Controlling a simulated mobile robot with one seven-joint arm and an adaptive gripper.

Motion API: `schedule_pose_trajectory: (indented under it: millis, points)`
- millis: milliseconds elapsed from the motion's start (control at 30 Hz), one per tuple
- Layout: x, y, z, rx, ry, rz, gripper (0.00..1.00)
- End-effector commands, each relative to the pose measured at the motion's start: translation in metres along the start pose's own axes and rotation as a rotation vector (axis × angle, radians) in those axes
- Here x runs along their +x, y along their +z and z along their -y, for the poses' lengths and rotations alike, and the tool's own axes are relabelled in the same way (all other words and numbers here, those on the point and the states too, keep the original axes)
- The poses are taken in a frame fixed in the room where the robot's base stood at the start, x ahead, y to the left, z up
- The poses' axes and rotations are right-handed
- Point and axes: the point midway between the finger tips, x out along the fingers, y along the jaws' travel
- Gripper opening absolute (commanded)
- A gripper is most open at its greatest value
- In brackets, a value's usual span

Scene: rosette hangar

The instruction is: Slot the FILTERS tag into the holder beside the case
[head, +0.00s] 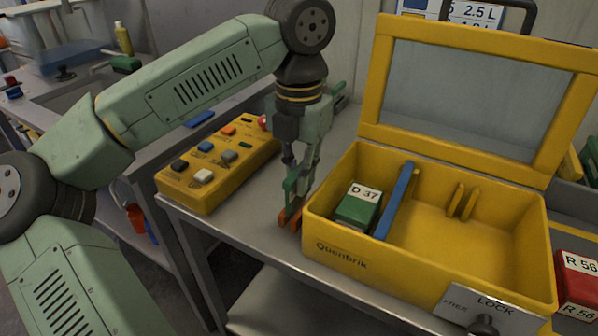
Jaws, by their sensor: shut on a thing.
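My gripper (296,186) points down just left of the open yellow case (333,235), close to its left front corner. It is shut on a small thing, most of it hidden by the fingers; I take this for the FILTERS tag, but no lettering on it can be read. A small orange piece (290,219), which looks like the holder, is on the grey bench directly below the fingertips, beside the case. I cannot tell whether the held thing touches it or sits in it.
The case holds a green block marked D 37 (357,206), a blue divider (397,202) and yellow ribs (461,202). Its lid stands up behind. A lock plate (489,312) is at its front. A yellow button box (217,163) lies left; red R 56 block (577,285) right.

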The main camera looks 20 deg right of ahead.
Motion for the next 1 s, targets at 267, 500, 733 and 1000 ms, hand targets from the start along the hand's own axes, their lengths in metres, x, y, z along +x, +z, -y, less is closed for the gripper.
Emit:
schedule_pose_trajectory:
  millis: [267,500,733,1000]
  points:
    - [0.003,0.0,0.0,0.0,0.0,-0.001,0.0]
    - [0.009,0.0,0.0,0.0,0.0,-0.001,0.0]
    - [0.015,0.0,0.0,0.0,0.0,-0.001,0.0]
    - [0.022,0.0,0.0,0.0,0.001,-0.001,0.0]
